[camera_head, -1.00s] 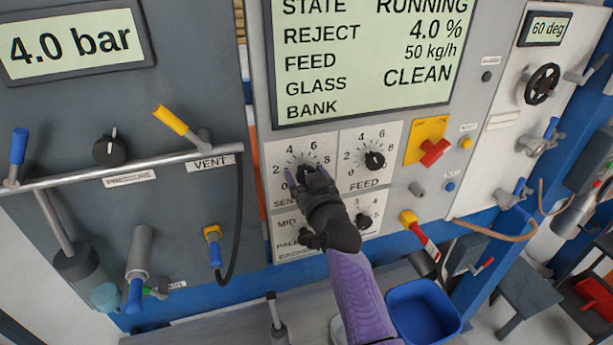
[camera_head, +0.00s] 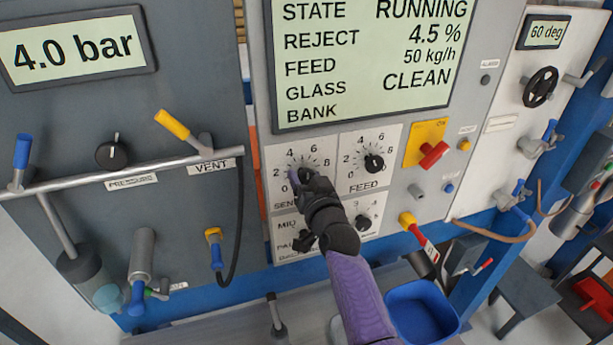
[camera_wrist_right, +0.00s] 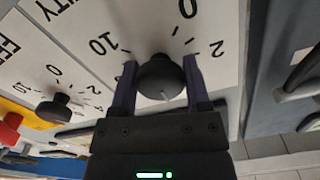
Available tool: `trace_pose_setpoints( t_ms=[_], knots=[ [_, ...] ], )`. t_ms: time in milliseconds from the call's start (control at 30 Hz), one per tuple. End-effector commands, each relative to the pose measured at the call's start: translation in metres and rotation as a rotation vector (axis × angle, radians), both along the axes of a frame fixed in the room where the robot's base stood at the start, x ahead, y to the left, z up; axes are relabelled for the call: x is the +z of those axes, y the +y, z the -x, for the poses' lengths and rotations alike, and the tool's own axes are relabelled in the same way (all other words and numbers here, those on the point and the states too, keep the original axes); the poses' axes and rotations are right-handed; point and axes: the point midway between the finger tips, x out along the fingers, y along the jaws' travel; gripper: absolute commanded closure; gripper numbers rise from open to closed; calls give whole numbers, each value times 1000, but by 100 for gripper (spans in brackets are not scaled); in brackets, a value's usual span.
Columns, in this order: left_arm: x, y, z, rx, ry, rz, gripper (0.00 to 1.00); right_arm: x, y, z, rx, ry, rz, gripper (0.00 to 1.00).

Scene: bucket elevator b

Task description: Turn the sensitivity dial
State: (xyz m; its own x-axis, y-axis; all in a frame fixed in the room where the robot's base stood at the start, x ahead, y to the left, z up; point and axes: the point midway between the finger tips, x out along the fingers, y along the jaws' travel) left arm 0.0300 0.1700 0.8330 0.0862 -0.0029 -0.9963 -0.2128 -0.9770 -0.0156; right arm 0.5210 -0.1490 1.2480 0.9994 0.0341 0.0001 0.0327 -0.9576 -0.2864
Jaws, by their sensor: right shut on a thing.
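The sensitivity dial is a black round knob on a white plate (camera_head: 275,157) with numbers around it, on the grey panel below the big screen. My right gripper (camera_head: 298,180) reaches up to it from below and covers most of it in the head view. In the right wrist view the dial's knob (camera_wrist_right: 161,78) sits between the two fingers of the gripper (camera_wrist_right: 162,85), which are shut on it. A pale pointer line shows on the knob. The screen (camera_head: 370,60) reads RUNNING, REJECT 4.5 %, FEED 50 kg/h, GLASS CLEAN. My left gripper is not in view.
The feed dial (camera_head: 374,163) is just right of the sensitivity plate, and a smaller dial (camera_head: 363,222) is below it. A red switch on a yellow plate (camera_head: 433,153) is further right. A grey rail (camera_head: 120,175) with a yellow handle (camera_head: 172,124) crosses the left panel.

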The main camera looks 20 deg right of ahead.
Motion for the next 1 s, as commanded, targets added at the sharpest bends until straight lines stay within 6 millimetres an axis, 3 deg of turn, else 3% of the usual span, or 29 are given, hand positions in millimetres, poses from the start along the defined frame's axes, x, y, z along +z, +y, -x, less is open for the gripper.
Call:
trace_pose_setpoints(
  t_ms=[500, 1000],
  knots=[
    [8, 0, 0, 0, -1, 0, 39, 0, 1, 0, -1, 13, -338, 98],
    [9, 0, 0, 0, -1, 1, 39, 0, 1, 0, 0, 15, -418, 98]
  ],
)
